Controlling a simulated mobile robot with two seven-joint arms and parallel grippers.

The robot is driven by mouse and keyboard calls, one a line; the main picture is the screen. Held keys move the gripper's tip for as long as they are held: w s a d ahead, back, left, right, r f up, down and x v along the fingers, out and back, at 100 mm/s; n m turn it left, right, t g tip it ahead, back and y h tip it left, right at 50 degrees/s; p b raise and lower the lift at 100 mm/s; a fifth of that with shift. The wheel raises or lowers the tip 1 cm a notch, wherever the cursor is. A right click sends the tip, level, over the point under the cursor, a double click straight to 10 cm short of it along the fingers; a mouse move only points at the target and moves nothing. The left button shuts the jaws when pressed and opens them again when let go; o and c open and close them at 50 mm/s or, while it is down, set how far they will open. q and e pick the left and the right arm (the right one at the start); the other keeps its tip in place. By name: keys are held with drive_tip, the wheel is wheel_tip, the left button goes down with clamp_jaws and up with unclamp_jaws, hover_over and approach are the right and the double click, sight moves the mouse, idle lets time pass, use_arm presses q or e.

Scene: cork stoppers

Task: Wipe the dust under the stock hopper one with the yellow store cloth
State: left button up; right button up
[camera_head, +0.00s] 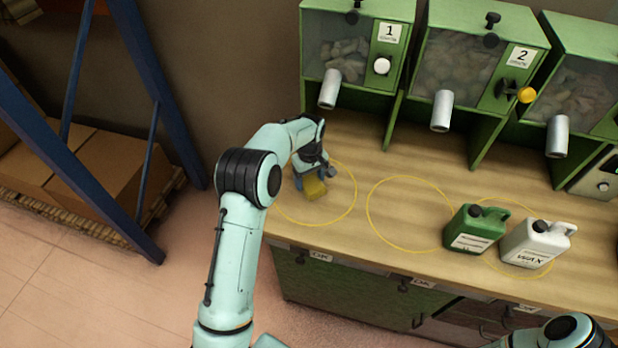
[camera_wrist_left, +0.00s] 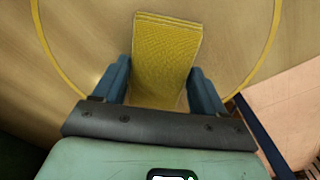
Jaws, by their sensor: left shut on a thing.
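The stock hopper one (camera_head: 345,52) is a green bin with a clear front, a "1" label, a white knob and a metal spout, at the top middle of the head view. My left gripper (camera_head: 313,178) is on the bench area below and in front of it, inside the left yellow ring. It is shut on the yellow store cloth (camera_head: 314,189), which also shows between the fingers in the left wrist view (camera_wrist_left: 168,50). The cloth is at or just above the wood; I cannot tell if it touches. No dust is distinguishable. My right gripper is out of view.
Hopper two (camera_head: 462,62) and another hopper (camera_head: 582,90) stand to the right. A green can (camera_head: 474,230) and a white wax can (camera_head: 537,245) stand at the right ring. The middle ring (camera_head: 409,214) is empty. A blue rack (camera_head: 75,120) stands left.

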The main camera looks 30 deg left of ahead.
use_arm(q)
drive_tip(key=shift+w+a+r, duration=0.1)
drive_tip(key=shift+w, duration=0.2)
drive_tip(key=shift+w+a+f+p, duration=0.1)
drive_tip(key=shift+w+p, duration=0.2)
drive_tip(key=shift+w, duration=0.25)
drive_tip(key=shift+w+a+f+p, duration=0.1)
drive_tip(key=shift+w+p, duration=0.15)
drive_tip(key=shift+w, duration=0.25)
drive_tip(key=shift+w+a+f, duration=0.1)
drive_tip(key=shift+w, duration=0.25)
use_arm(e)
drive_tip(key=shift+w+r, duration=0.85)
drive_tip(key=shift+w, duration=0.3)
